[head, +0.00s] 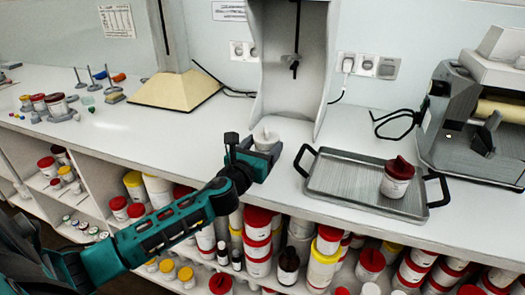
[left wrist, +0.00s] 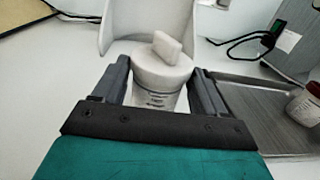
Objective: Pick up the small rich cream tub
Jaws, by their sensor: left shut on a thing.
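A small white tub (left wrist: 158,82) with a white lid and a raised block-shaped handle stands between the two fingers of my left gripper (left wrist: 157,88). Dark print shows on its side; I cannot read it for sure. In the head view the tub (head: 265,137) is at the foot of the white curved stand, partly hidden by my left gripper (head: 258,160). The left gripper is shut on the tub, one finger at each side. The tub looks upright and at counter level; I cannot tell whether it touches the counter. My right gripper is not in view.
A metal tray (head: 345,185) with black handles holds a red-lidded tub (head: 397,178) to the right. The white curved stand (head: 290,70) rises close behind. A grey machine (head: 470,130) stands far right. Shelves below hold many tubs.

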